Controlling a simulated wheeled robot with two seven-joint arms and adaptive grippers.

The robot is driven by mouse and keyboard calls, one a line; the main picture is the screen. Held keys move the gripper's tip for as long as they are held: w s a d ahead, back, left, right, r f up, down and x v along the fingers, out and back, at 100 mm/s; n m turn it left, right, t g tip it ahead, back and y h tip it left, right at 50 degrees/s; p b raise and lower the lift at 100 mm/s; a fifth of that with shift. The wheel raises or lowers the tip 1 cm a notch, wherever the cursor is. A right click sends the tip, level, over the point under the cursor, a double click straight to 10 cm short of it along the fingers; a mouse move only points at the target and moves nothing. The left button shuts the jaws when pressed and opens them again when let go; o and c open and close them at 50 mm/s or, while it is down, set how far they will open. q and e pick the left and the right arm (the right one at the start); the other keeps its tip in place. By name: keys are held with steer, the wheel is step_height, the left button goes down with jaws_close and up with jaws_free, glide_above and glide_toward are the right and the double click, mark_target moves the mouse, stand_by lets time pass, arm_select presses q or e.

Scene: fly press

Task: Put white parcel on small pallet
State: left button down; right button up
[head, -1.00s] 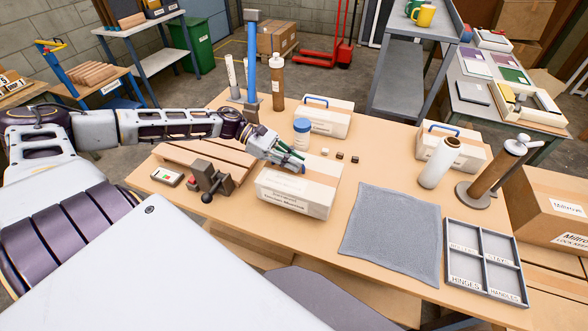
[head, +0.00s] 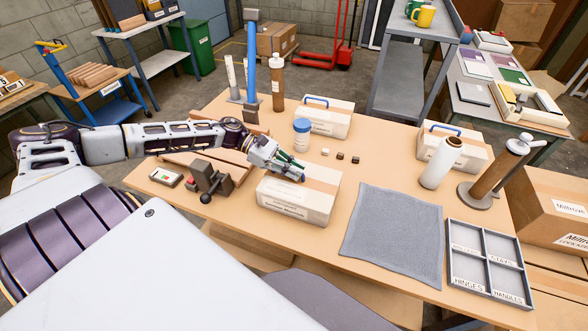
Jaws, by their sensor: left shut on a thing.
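The white parcel (head: 293,205) is a pale box with a tape band and printed label, near the table's middle front. I cannot tell whether the parcel's underside touches the table. The small pallet (head: 190,159), of wooden slats, lies to the left of the parcel, partly hidden under my left arm and behind a small clamp-like device. My right gripper is not in view.
The clamp-like device (head: 210,182) with a black knob stands between pallet and front edge. A blue-lidded jar (head: 302,135) and small cubes are behind the parcel. A grey cloth (head: 393,235) and compartment tray (head: 488,262) lie to the right. A blue post (head: 250,70) rises behind the arm.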

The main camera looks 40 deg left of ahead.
mark_target(269, 171)
arm_select(q)
steer(key=c, duration=1.6)
jaws_free()
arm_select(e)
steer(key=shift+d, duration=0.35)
arm_select(q)
steer(key=shift+o, duration=0.2)
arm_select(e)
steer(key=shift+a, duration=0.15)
arm_select(q)
steer(key=shift+s+a+r, duration=0.1)
steer(key=shift+a+r, duration=0.05)
steer(key=shift+s+a+r+p, duration=0.1)
steer(key=shift+a+r+p, duration=0.05)
steer(key=shift+a+p, duration=0.2)
steer(key=shift+v, duration=0.85)
steer(key=shift+p+v, duration=1.1)
steer(key=shift+v, duration=0.25)
steer(key=shift+p+v, duration=1.2)
steer(key=shift+v, duration=0.7)
steer(key=p+v, duration=0.1)
steer(key=v, duration=0.1)
steer(key=shift+a+r, duration=0.15)
steer(key=shift+a, duration=0.2)
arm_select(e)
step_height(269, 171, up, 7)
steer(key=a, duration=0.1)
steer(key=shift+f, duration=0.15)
